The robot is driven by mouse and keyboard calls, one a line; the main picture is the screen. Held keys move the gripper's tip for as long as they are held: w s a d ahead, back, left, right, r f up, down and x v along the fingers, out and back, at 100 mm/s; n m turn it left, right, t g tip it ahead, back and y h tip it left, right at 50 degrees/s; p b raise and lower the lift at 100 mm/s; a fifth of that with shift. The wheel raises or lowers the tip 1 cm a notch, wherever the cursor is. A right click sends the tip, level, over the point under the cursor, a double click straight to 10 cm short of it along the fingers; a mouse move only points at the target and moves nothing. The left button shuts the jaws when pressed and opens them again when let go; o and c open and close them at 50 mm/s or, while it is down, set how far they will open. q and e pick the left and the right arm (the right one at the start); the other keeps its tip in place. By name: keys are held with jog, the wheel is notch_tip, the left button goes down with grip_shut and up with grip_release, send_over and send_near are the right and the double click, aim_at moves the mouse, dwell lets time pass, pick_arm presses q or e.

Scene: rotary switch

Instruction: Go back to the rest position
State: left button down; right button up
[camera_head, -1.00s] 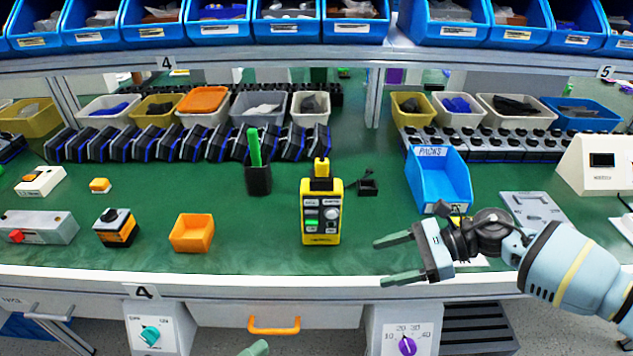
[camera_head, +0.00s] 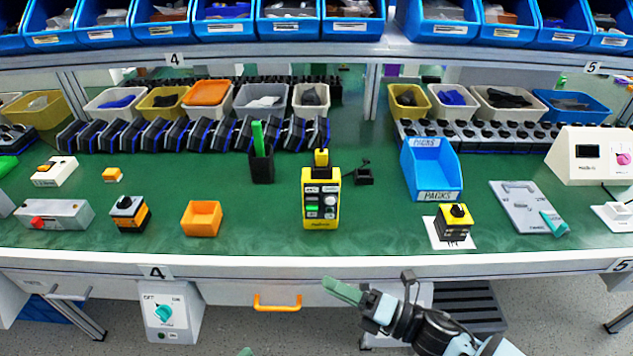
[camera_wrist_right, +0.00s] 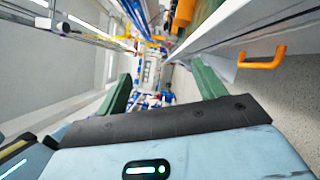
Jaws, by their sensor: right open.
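My right gripper (camera_head: 345,292) is in front of the bench, below its front edge. One green finger shows clearly there. In the right wrist view the gripper (camera_wrist_right: 160,92) has its two green fingers wide apart with nothing between them. A small green tip (camera_head: 246,352) at the bottom edge looks like part of my left gripper; its jaws are out of sight. A yellow and black rotary switch block (camera_head: 455,222) stands on a white card on the bench, below the blue PACKS bin (camera_head: 434,172). A grey, black and orange switch block (camera_head: 130,214) stands at the left.
The bench's front edge (camera_head: 300,266) runs behind my right gripper. An orange drawer handle (camera_head: 277,303) and a white box with a turquoise knob (camera_head: 164,312) are under it. A yellow tester (camera_head: 321,205) and an orange bin (camera_head: 202,219) stand on the green top.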

pick_arm(q)
jog(key=s+a+f+n+g+y+p, duration=0.2)
jog(key=s+a+f+n+y, duration=0.1)
jog(key=s+n, duration=0.4)
jog(key=s+a+f+n+g+y+p, duration=0.2)
jog(key=s+a+f+n, duration=0.2)
jog(key=s+f+n, duration=0.2)
jog(key=shift+s+f+n+y+p, duration=0.35)
jog(key=shift+s+n, duration=0.35)
jog(key=shift+s, duration=0.55)
pick_arm(e)
jog(key=s+d+f+m+h, duration=0.4)
jog(key=s+d+m+h, duration=0.1)
jog(key=s+m, duration=0.4)
jog(key=s+d+f+m+h, duration=0.5)
jog(key=s+m, duration=0.4)
jog(key=m, duration=0.4)
jog(key=s+d+f+m+h, duration=0.5)
jog(key=s+m, duration=0.4)
jog(key=m, duration=0.2)
jog(key=shift+s+d+f, duration=0.15)
jog(key=shift+s+d, duration=0.15)
jog(key=shift+d, duration=0.3)
